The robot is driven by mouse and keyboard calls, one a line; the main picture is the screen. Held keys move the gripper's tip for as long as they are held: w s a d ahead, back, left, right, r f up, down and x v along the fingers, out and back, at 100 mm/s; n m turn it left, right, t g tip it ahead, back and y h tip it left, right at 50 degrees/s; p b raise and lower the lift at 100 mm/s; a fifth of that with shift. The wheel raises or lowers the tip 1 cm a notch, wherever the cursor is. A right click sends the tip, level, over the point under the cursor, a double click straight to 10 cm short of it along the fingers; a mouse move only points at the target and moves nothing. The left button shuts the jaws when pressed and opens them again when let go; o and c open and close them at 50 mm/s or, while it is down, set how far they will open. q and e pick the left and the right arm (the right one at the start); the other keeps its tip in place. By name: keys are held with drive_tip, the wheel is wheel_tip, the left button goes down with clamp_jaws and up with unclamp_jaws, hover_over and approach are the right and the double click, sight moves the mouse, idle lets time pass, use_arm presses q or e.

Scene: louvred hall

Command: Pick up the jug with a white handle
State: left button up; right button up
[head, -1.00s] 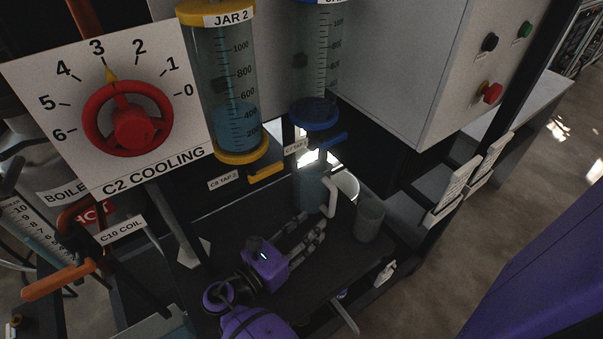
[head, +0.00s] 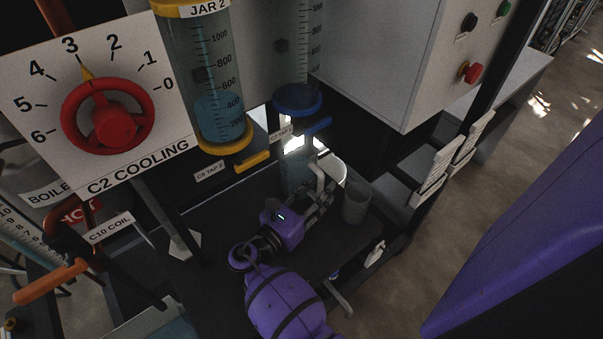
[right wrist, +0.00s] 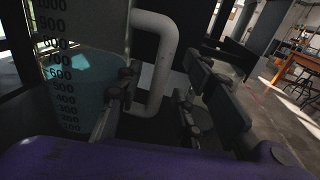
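The jug (head: 294,174) stands on the dark bench below the taps, a grey-blue vessel with a white handle (head: 318,176) on its right. In the right wrist view the jug (right wrist: 80,90) shows its measuring scale and bluish contents at the left. Its thick white handle (right wrist: 165,62) lies between my fingers as seen there. My right gripper (head: 318,203) is open at the handle; its fingers also show in the right wrist view (right wrist: 160,92), spread on either side of the handle. I cannot tell whether they touch it. My left gripper is not in view.
A grey cup (head: 355,203) stands right of the jug, close to my right gripper. The blue tap handle (head: 318,126) and the yellow tap handle (head: 253,161) hang above the bench. A white cabinet (head: 385,60) overhangs at the right.

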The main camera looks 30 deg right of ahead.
drive_tip(key=c, duration=0.8)
clamp_jaws()
drive_tip(key=shift+r, duration=0.1)
drive_tip(key=shift+r, duration=0.1)
